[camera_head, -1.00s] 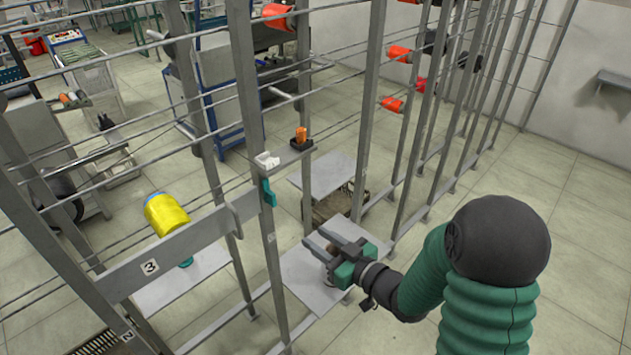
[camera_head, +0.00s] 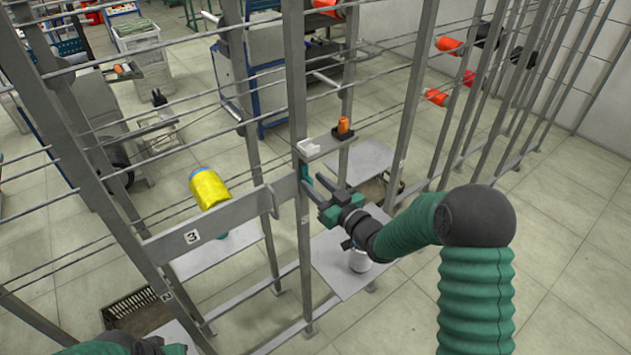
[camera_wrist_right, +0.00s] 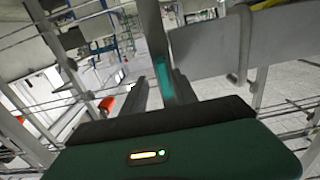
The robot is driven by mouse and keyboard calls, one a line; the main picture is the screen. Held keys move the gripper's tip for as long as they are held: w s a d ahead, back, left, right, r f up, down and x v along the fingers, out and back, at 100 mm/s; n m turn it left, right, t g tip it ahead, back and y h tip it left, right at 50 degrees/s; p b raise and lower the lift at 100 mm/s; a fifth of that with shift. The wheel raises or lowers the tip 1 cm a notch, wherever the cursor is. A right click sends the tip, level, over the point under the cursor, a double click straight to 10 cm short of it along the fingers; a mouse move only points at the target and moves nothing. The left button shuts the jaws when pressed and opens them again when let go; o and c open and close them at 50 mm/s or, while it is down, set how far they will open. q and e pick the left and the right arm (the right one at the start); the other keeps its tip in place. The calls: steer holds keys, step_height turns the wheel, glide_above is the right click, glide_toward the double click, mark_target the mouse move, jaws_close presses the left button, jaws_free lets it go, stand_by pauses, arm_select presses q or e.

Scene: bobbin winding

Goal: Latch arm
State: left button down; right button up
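The teal latch arm (camera_head: 305,173) is on the grey upright post of the rack, just below a small shelf. My right gripper (camera_head: 313,184) is at the post, its fingers pointing at the latch arm. In the right wrist view the fingers (camera_wrist_right: 160,92) stand apart, and the teal latch arm (camera_wrist_right: 164,75) shows between them or just beyond. I cannot tell whether they touch it. My left gripper (camera_head: 150,347) shows only in part at the bottom left edge; its fingers are not clear.
The small shelf (camera_head: 325,148) holds a white piece and an orange bobbin (camera_head: 343,126). A yellow spool (camera_head: 209,189) sits behind the crossbar marked 3 (camera_head: 215,226). A plate (camera_head: 330,262) with a white cylinder (camera_head: 359,260) lies under my right forearm. Thin rods run between the posts.

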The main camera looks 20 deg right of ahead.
steer(key=shift+w+a, duration=0.2)
steer(key=shift+a, duration=0.35)
steer(key=c, duration=0.4)
steer(key=shift+d, duration=0.1)
steer(key=c, duration=0.3)
steer(key=shift+d, duration=0.2)
jaws_close()
arm_select(q)
steer(key=shift+w+a, duration=0.1)
steer(key=shift+a, duration=0.15)
steer(key=shift+a+f, duration=0.1)
arm_select(e)
steer(key=shift+a, duration=0.1)
